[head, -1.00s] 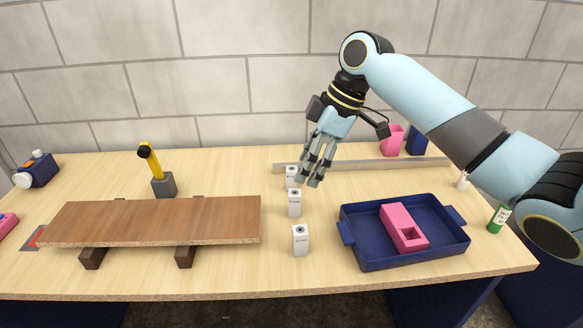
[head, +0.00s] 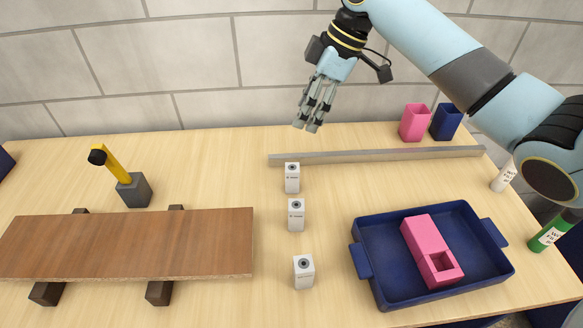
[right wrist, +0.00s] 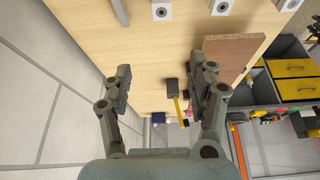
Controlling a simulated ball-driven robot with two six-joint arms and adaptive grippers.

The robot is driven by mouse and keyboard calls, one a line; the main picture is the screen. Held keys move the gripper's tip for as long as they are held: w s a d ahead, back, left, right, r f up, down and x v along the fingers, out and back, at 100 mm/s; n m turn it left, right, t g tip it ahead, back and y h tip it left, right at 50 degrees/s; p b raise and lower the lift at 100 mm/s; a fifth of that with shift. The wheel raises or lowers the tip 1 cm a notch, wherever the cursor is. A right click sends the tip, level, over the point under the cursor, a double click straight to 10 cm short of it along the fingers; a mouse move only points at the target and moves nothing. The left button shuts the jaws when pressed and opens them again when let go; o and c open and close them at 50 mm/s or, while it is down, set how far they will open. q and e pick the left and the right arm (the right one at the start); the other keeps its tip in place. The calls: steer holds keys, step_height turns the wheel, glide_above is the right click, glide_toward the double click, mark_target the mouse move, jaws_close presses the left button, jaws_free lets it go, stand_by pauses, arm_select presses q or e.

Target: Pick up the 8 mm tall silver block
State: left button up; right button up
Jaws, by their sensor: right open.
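Three small silver-white blocks with dark round marks on top stand in a row down the middle of the table: a near block (head: 304,272), a middle block (head: 296,215) and a far block (head: 292,178). Their labels are too small to read, so I cannot tell which is the 8 mm one. The right wrist view also shows blocks along its top edge, one being the left block (right wrist: 161,10). My right gripper (head: 307,128) is open and empty, above and behind the far block, with fingers pointing down. It also shows in the right wrist view (right wrist: 162,88). My left gripper is out of view.
A brown board (head: 130,243) rests on dark supports at left, with a yellow-handled tool (head: 115,165) in a grey base behind it. A blue tray (head: 370,285) holding a pink block (head: 428,250) is at right. A long metal bar (head: 380,156) lies behind the blocks.

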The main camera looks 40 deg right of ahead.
steer(key=f, duration=0.2)
steer(key=b, duration=0.9)
glide_above(295, 168)
steer(key=s+d, duration=0.1)
steer(key=d, duration=0.1)
steer(key=f, duration=0.8)
steer(key=shift+s+a+f, duration=0.2)
steer(key=shift+f, duration=0.05)
steer(key=x, duration=0.4)
steer(key=shift+w+f, duration=0.15)
steer(key=shift+f, duration=0.05)
steer(key=shift+x, duration=2.8)
steer(key=shift+w, duration=0.2)
jaws_close()
